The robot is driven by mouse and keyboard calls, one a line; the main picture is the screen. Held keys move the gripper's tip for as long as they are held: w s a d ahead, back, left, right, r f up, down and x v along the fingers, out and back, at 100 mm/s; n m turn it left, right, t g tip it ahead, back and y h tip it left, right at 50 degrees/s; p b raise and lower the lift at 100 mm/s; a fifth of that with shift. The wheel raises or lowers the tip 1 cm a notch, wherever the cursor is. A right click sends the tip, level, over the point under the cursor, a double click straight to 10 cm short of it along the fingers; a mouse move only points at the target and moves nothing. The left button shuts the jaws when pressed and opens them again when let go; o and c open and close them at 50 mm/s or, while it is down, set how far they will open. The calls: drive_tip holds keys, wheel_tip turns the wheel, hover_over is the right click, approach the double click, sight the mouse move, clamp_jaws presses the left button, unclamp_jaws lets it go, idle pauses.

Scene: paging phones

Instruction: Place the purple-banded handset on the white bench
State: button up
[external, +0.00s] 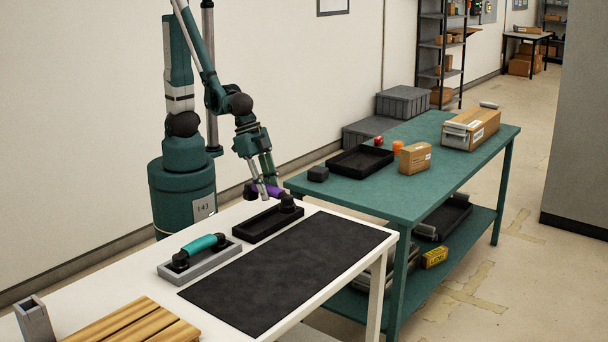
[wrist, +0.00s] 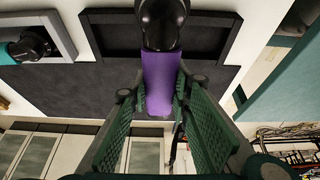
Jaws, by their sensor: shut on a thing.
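The purple-banded handset (external: 272,191) has a purple grip and black ends. In the wrist view its purple grip (wrist: 158,85) lies between my fingers, with one black end pointing up the picture. My gripper (external: 264,188) is shut on the purple grip. It holds the handset over the far end of the black cradle (external: 262,226) on the white bench (external: 110,262). The cradle also shows behind the handset in the wrist view (wrist: 115,37). I cannot tell whether the handset's black end touches the cradle.
A teal handset (external: 204,243) rests in a grey cradle (external: 178,270) beside the black one. A dark mat (external: 285,275) covers much of the bench. A slatted wooden board (external: 135,325) lies at the near left. A green table (external: 440,178) with boxes and a tray stands behind.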

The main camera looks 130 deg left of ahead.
drive_tip(key=shift+f, duration=0.2)
drive_tip(key=shift+f+b, duration=2.55)
drive_tip(key=shift+f, duration=0.65)
drive_tip(key=shift+f+b, duration=0.35)
drive_tip(key=shift+f, duration=0.1)
drive_tip(key=o, duration=1.1)
drive_tip(key=shift+o, duration=0.2)
drive_tip(key=shift+s+r, duration=0.1)
drive_tip(key=shift+r, duration=0.15)
drive_tip(key=shift+v, duration=5.8)
